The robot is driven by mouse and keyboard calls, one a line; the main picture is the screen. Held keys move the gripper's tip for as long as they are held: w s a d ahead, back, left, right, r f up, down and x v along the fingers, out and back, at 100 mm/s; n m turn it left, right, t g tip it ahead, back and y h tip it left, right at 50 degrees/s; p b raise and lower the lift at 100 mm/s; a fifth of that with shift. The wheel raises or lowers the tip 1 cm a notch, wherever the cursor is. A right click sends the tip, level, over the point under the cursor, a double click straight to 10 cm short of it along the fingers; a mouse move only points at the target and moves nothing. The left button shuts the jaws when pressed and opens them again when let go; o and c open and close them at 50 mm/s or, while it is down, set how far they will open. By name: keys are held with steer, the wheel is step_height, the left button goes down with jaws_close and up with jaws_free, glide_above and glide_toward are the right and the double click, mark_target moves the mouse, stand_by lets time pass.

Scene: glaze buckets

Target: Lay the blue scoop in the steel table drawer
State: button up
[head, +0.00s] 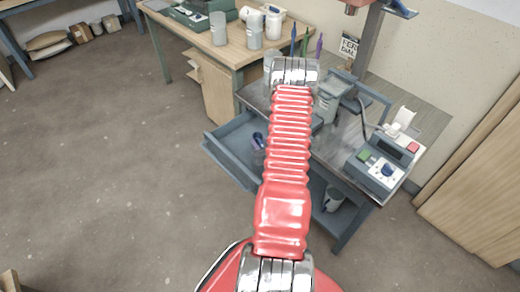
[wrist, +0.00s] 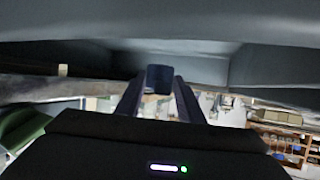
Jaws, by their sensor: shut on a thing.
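The drawer (head: 228,168) of the steel table (head: 345,125) is pulled out toward the left. The blue scoop (head: 258,138) shows as a small dark blue piece over or in the drawer, just left of my red arm. In the wrist view, my gripper (wrist: 158,90) is shut on the blue scoop (wrist: 158,76), which shows as a dark blue block between the fingers. Grey walls, seemingly the drawer's (wrist: 280,65), surround it there. My arm hides the gripper's fingers in the head view. I cannot tell whether the scoop touches the drawer floor.
A wooden table (head: 240,55) with several jars is at the back. The left floor is clear.

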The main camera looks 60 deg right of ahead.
steer(key=shift+f, duration=2.05)
steer(key=shift+f, duration=0.15)
steer(key=shift+f, duration=0.2)
